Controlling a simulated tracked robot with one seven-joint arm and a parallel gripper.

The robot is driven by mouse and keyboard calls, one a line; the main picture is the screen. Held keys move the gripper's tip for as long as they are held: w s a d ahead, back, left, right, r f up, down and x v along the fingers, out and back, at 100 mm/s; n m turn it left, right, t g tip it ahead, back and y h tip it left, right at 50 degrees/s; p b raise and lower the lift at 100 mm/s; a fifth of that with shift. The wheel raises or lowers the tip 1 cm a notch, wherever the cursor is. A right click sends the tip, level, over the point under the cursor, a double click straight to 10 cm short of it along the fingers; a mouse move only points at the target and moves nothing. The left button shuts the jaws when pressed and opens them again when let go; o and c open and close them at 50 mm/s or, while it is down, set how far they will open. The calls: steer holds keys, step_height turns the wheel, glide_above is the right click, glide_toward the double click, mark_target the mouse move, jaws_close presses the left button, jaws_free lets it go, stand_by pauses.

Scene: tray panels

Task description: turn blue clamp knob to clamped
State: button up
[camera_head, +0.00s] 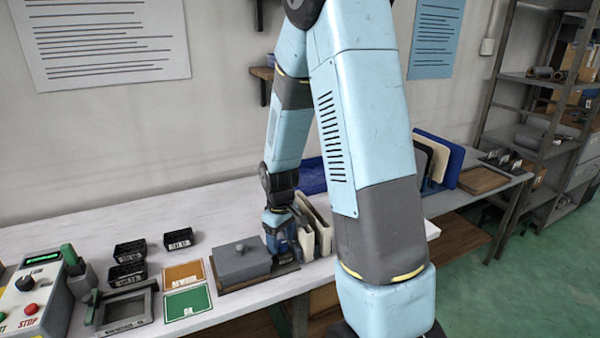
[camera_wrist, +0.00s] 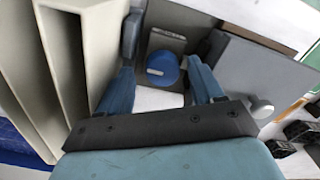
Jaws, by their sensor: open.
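The blue clamp knob (camera_wrist: 163,69) shows in the wrist view as a round blue disc with a pale bar mark across it. It sits on a grey-brown base plate (camera_wrist: 170,42). My gripper (camera_wrist: 168,60) is open, with one finger on each side of the knob and a visible gap to it on both sides. In the head view my gripper (camera_head: 278,232) is down at the bench between a grey block and cream panels.
A grey lidded block (camera_head: 240,262) stands close left of my gripper in the head view. Cream upright panels (camera_head: 318,222) stand close on its right. Green and orange cards (camera_head: 187,302), black bins (camera_head: 130,252) and a control box (camera_head: 35,290) lie further left.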

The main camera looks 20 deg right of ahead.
mark_target(281, 242)
steer(key=n, duration=0.4)
steer(key=shift+s+a+n, duration=0.1)
steer(key=shift+n, duration=0.3)
steer(key=n, duration=0.3)
steer(key=shift+r+n, duration=0.1)
steer(key=shift+n, duration=0.2)
step_height(281, 242, up, 14)
steer(key=s+r+m+t, duration=0.4)
steer(key=s+r+m, duration=0.6)
steer(key=s+r, duration=0.3)
steer(key=shift+s+a+r, duration=0.25)
steer(key=shift+s+a, duration=0.05)
stand_by(0.3)
steer(key=s+r+m+t, duration=0.1)
steer(key=s+r+m, duration=0.1)
steer(key=s, duration=0.4)
steer(key=shift+r+m+t, duration=0.15)
steer(key=shift+m+t, duration=0.15)
steer(key=shift+m, duration=0.5)
